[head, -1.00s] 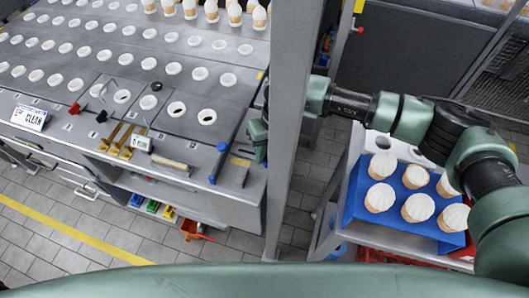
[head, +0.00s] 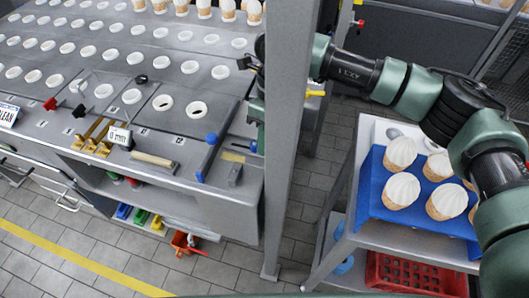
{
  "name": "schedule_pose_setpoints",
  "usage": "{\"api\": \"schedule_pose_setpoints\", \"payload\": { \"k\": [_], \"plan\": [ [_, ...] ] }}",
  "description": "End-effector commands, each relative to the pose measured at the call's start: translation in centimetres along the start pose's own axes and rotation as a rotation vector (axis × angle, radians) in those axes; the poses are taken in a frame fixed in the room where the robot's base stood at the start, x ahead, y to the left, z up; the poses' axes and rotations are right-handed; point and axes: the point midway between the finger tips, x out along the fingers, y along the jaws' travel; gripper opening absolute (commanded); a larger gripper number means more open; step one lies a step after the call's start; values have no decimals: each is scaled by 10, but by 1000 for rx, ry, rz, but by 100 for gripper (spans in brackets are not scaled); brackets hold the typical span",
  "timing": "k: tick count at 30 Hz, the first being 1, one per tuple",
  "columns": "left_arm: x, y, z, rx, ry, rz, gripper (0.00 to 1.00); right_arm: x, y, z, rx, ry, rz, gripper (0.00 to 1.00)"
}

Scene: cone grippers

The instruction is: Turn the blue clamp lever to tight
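A small blue knob (head: 212,138) stands near the right front corner of the grey worktable, with a blue-tipped bar (head: 200,176) running from it toward the front edge. I cannot tell for sure which part is the clamp lever, or its setting. Another small blue piece (head: 253,146) shows at the table's right edge. My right arm comes in from the right and passes behind a grey post. Dark parts of my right gripper (head: 247,65) show left of the post, above the table's right edge and apart from the blue knob. Its fingers are partly hidden. My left gripper is out of view.
The grey post (head: 290,140) stands between the worktable (head: 225,195) and a cart carrying a blue tray (head: 375,205) of cream-topped cones. Red (head: 50,103) and black (head: 79,111) knobs, yellow brackets (head: 97,135) and a wooden-handled tool (head: 153,160) lie along the table front.

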Motion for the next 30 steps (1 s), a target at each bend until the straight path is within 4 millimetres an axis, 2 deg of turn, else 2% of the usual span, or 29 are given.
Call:
{"api": "schedule_pose_setpoints", "payload": {
  "k": [1, 9, 28, 29, 30],
  "plan": [
    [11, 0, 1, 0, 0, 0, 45, 3, -3, 2, -29, 1, -3, 0],
    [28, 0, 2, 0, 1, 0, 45, 0, -5, 2, -155, 26, -2, 0],
    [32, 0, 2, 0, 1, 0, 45, -4, -6, 3, -202, 35, -4, 0],
    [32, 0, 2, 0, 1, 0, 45, -4, -6, 3, -202, 35, -4, 18],
    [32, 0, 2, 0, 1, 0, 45, -4, -6, 3, -202, 35, -3, 29]
  ]
}}
